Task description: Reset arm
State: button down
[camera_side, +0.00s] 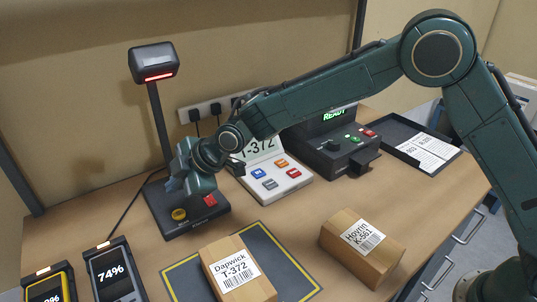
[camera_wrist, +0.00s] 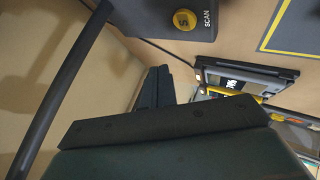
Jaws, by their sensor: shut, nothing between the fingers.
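My gripper (camera_side: 174,183) is shut and empty. In the side view it hangs in the air in front of the scanner's post, over or near the scanner base, with my arm reaching in from the right. In the wrist view its dark fingers (camera_wrist: 155,88) are together, and the scanner base with a yellow SCAN button (camera_wrist: 185,19) shows above them. The scanner (camera_side: 153,62) stands upright with a red light. The fingertips are small in the side view, so their exact height is unclear.
A Dapwick T-372 box (camera_side: 238,272) lies on the yellow-edged mat (camera_side: 292,275); a Hovrin K-561 box (camera_side: 361,246) lies to its right. Handheld devices (camera_side: 117,272) stand front left. A label unit (camera_side: 273,178), a READY machine (camera_side: 335,150) and a black tray (camera_side: 410,145) line the back.

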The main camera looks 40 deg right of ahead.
jog(key=s+d+r+m+h, duration=0.1)
jog(key=s+d+r+m, duration=0.2)
jog(key=s+d+r, duration=0.35)
jog(key=s+d+r+m+h, duration=0.1)
jog(key=s+d+r+m, duration=0.25)
jog(key=d, duration=0.55)
jog(key=s+d+r+m+h, duration=0.2)
jog(key=s+d+r, duration=0.2)
jog(key=d+r, duration=0.25)
jog(key=s+d+f+m, duration=0.1)
jog(key=s+d+m, duration=0.2)
jog(key=s, duration=0.5)
jog(key=s+d+m+h, duration=0.1)
jog(key=s+d+m, duration=0.2)
jog(key=s+d, duration=0.3)
jog(key=s+d+f+m+g+h, duration=0.1)
jog(key=s+d+m, duration=0.2)
jog(key=s, duration=0.7)
jog(key=shift+d+f, duration=0.3)
jog(key=shift+d, duration=0.5)
